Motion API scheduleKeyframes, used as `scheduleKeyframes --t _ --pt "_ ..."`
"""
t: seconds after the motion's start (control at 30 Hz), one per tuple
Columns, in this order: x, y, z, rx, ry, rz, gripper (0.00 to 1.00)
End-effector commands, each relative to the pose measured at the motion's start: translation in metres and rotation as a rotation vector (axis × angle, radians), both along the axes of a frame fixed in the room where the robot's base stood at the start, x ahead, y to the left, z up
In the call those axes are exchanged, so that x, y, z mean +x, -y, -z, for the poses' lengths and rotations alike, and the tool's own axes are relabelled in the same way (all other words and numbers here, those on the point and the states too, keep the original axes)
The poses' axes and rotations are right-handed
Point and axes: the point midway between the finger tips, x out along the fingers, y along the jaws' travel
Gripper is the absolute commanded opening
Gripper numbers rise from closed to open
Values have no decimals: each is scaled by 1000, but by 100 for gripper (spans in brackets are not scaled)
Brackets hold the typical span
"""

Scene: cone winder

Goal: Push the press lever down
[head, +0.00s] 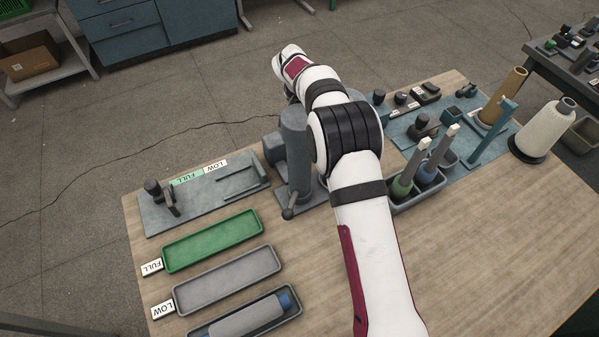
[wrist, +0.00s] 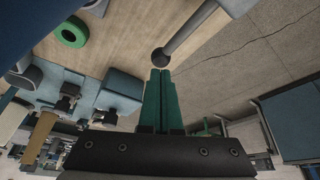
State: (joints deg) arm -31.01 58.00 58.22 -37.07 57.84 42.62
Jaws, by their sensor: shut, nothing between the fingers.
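The press (head: 293,145) is a grey upright column near the far edge of the wooden table, partly hidden by my arm in the head view. A short rod with a rounded end (head: 288,212) shows at its foot. In the wrist view a grey lever bar (wrist: 190,33) with a dark ball knob (wrist: 160,58) comes in from the top right. My gripper (wrist: 160,72) has green fingers, shut and empty. Their tips appear just below the knob in the picture; I cannot tell whether they touch it. The gripper is hidden in the head view.
Green (head: 212,240) and grey (head: 228,280) trays lie at front left, with a lower tray holding a blue-ended cylinder (head: 250,315). A grey fixture plate (head: 205,200) lies behind them. A bin with bottle-like tools (head: 425,180) and a cone winder (head: 490,130) stand right of my arm.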

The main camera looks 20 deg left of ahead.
Motion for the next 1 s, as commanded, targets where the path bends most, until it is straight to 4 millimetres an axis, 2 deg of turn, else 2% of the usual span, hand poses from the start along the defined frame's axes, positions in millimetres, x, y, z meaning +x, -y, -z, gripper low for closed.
scheduleKeyframes --t 0.5,1.0 --pt "0 0 20 0 0 0 0" --pt "0 0 23 0 0 1 0"
